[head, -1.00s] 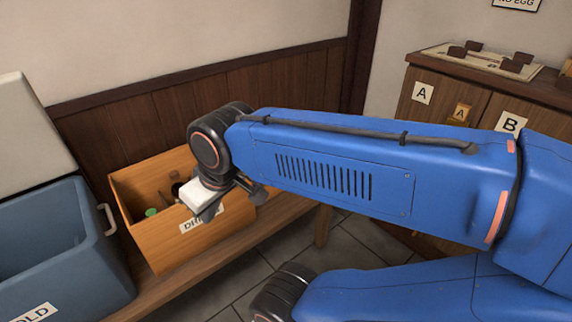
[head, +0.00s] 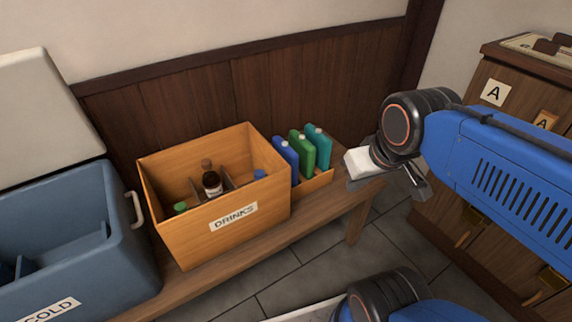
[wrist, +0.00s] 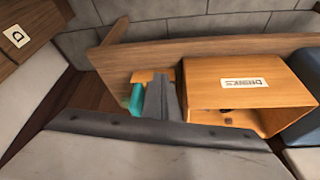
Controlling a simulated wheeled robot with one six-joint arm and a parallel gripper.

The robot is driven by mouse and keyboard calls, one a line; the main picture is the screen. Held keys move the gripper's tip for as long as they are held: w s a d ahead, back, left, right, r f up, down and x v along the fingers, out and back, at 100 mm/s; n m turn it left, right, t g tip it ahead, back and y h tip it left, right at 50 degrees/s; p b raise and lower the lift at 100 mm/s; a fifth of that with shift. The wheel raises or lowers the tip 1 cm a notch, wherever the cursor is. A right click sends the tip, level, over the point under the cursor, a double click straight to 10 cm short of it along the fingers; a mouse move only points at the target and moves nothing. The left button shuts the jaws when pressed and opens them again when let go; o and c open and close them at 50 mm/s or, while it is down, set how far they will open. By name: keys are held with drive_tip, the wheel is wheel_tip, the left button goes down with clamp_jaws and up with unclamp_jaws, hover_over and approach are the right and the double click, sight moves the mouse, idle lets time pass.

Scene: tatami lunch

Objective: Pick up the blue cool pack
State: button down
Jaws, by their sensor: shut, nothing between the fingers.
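The blue cool pack (head: 286,158) stands upright in a low wooden holder (head: 315,186) on the bench, leftmost of three packs. A green pack (head: 302,151) and a teal pack (head: 319,146) stand to its right. My gripper (head: 413,188) is shut and empty, to the right of the packs and apart from them in the head view. In the wrist view my gripper (wrist: 161,82) covers the middle, beside the teal pack (wrist: 136,101); the blue pack cannot be made out there.
A wooden DRINKS crate (head: 190,235) with bottles stands directly left of the packs. An open blue COLD box (head: 90,235) is further left. A wooden cabinet (head: 480,130) is at the right. The wall is close behind the bench (head: 250,250); tiled floor lies in front.

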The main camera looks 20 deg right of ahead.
drive_tip(key=c, duration=1.9)
unclamp_jaws()
drive_tip(key=shift+w, duration=0.1)
drive_tip(key=o, duration=0.5)
drive_tip(key=shift+w+a+r, duration=0.1)
drive_tip(key=shift+w+r, duration=0.1)
drive_tip(key=shift+w, duration=0.1)
drive_tip(key=shift+o, duration=0.3)
drive_tip(key=w+a+r+n+g, duration=0.1)
drive_tip(key=w+a+r+g, duration=0.1)
drive_tip(key=w, duration=1.1)
drive_tip(key=shift+a+r, duration=0.2)
drive_tip(key=shift+r, duration=0.7)
drive_tip(key=n+g, duration=0.2)
drive_tip(key=g, duration=0.1)
hover_over(284, 146)
wheel_tip(284, 146, down, 3)
wheel_tip(284, 146, down, 12)
drive_tip(key=shift+w, duration=0.1)
drive_tip(key=shift+w+d+f, duration=0.1)
drive_tip(key=shift+d+f, duration=0.05)
drive_tip(key=shift+f, duration=1.25)
drive_tip(key=shift+w+d+f, duration=0.1)
drive_tip(key=shift+f, duration=1.25)
